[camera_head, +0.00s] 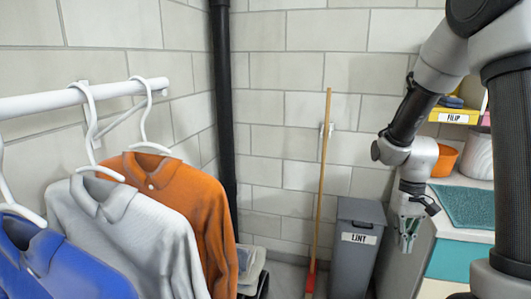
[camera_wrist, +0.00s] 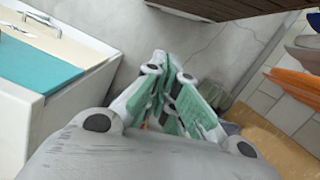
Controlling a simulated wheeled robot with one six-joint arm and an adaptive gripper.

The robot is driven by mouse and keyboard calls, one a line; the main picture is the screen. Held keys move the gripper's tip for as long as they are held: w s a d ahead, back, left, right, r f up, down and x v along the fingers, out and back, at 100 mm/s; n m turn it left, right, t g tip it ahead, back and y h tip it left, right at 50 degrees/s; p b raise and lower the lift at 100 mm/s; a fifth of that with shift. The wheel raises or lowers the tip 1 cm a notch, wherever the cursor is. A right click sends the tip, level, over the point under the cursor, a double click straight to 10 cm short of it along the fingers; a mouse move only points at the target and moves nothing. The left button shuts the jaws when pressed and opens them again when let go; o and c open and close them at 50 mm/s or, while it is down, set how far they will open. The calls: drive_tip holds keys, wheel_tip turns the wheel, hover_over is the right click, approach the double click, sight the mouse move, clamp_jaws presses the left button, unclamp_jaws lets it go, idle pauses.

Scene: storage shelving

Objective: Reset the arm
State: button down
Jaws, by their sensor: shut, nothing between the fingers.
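My arm comes down from the upper right in the head view. My gripper (camera_head: 406,245) hangs from it, pointing down in front of the counter's left end, to the right of the grey bin. In the wrist view my gripper (camera_wrist: 164,62) has its green-padded fingers drawn together, with nothing held between them. The gripper is in free air and appears to touch nothing.
A counter (camera_head: 461,232) with a teal mat (camera_head: 466,206) is beside my gripper on the right. A grey bin labelled LINT (camera_head: 359,250) and a wooden-handled broom (camera_head: 326,150) stand by the back wall. Shirts, including an orange one (camera_head: 193,190), hang from a white rail on the left.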

drive_tip(key=s+r+t, duration=0.3)
drive_tip(key=s+r, duration=0.4)
drive_tip(key=r, duration=0.3)
drive_tip(key=s+r+t, duration=0.3)
drive_tip(key=s+r, duration=0.5)
drive_tip(key=r, duration=0.2)
drive_tip(key=shift+a+r+n, duration=0.2)
drive_tip(key=shift+r+n, duration=0.1)
drive_tip(key=shift+r, duration=0.05)
